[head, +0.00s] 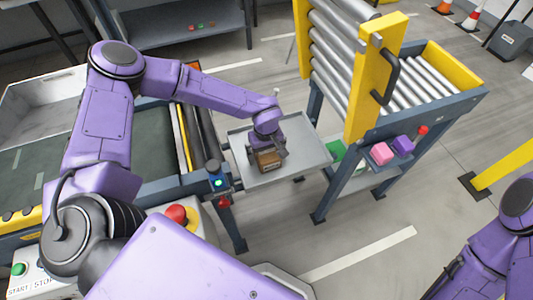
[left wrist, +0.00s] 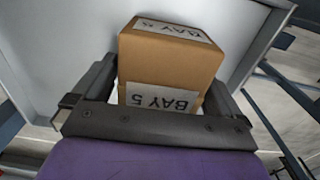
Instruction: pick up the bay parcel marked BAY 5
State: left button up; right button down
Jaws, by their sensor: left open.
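The bay parcel marked BAY 5 (head: 268,160) is a small brown box on the grey metal tray (head: 310,153) at the end of the conveyor. In the left wrist view the parcel (left wrist: 172,70) shows white BAY 5 labels on its top and near side. My left gripper (head: 268,148) is open at the parcel. In the left wrist view its two fingers (left wrist: 160,92) stand on either side of the box, with a small gap seen at the left. The fingertips are partly hidden. My right arm shows at the lower right; its gripper is out of view.
The dark conveyor belt (head: 50,160) lies left of the tray. A roller stand with a raised yellow-edged gate (head: 372,80) stands to the right. Pink (head: 381,153) and purple (head: 402,145) blocks sit on its side. A red button (head: 176,213) is near my left arm.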

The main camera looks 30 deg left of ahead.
pick_arm(q)
jog(key=c, duration=1.1)
jog(key=shift+r, duration=0.2)
